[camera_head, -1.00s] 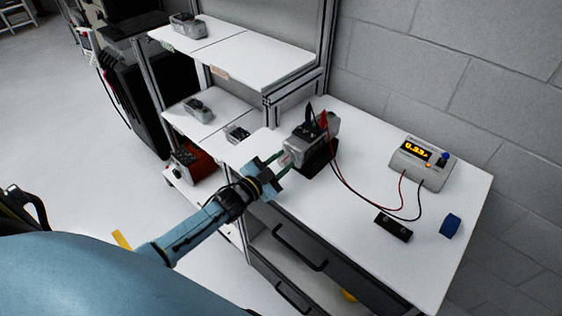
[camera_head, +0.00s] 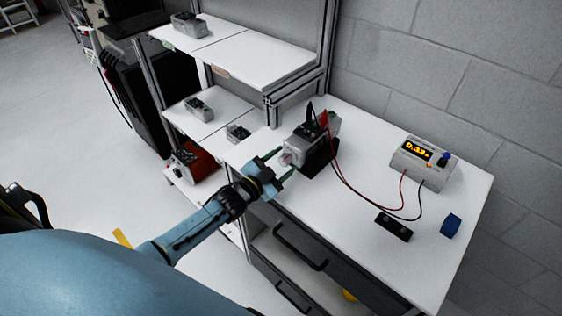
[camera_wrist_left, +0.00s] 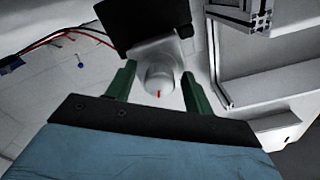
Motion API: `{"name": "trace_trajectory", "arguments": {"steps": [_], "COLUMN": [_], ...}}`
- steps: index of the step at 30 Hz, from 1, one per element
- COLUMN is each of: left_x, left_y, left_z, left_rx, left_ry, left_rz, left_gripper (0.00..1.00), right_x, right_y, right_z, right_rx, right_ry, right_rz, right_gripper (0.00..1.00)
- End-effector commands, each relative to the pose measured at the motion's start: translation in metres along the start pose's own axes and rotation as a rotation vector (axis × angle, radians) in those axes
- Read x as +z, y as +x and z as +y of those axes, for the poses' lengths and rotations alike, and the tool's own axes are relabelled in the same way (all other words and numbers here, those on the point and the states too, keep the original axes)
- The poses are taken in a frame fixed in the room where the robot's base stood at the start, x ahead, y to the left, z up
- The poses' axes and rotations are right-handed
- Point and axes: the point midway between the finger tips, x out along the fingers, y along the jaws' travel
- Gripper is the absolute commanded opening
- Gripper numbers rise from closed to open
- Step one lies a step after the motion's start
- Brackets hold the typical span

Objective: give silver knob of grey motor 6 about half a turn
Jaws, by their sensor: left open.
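The grey motor (camera_head: 306,142) sits in a black stand (camera_head: 320,157) on the white workbench, with a red and a black lead clipped to its top. Its silver knob (camera_head: 286,159) faces my left arm. In the left wrist view the knob (camera_wrist_left: 160,79) is round, with a red mark pointing toward the wrist. My left gripper (camera_head: 281,163) is open around the knob's end. Its green fingers (camera_wrist_left: 158,82) stand on both sides of the knob, with a visible gap on each side. My right gripper is not in view.
A meter (camera_head: 423,163) with a lit orange display stands on the workbench (camera_head: 365,150), its leads running to the motor. A black block (camera_head: 393,227) and a blue roll (camera_head: 450,225) lie at the right. Shelves with other grey motors (camera_head: 199,109) stand at the left.

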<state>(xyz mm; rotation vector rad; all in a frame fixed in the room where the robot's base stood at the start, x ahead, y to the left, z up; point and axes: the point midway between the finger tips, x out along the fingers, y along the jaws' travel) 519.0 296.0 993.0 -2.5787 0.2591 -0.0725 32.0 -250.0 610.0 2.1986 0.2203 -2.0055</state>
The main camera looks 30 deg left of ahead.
Motion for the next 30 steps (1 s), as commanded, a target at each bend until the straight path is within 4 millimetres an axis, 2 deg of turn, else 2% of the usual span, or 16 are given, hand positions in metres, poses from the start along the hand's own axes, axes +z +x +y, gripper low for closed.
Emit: {"name": "trace_trajectory", "arguments": {"steps": [4,8,21,24,30], "left_x": [0.000,0.001,0.001,0.001,0.000], "left_y": [-0.005,-0.023,-0.110,-0.122,-0.133], "left_z": [0.000,0.001,0.001,0.001,0.000], "left_rx": [0.000,0.001,0.002,0.000,0.000], "left_ry": [0.000,0.000,-0.001,-0.001,0.000], "left_rz": [0.000,-0.002,-0.002,-0.001,0.000], "left_gripper": [0.52,0.52,0.52,0.52,0.52], "right_x": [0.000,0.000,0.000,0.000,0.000], "right_y": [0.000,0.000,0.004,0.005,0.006], "right_z": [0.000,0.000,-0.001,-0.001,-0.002], "right_rx": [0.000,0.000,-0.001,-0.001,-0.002], "right_ry": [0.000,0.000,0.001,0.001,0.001], "right_rz": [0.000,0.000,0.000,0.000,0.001], "right_gripper": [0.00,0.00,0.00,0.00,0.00]}}
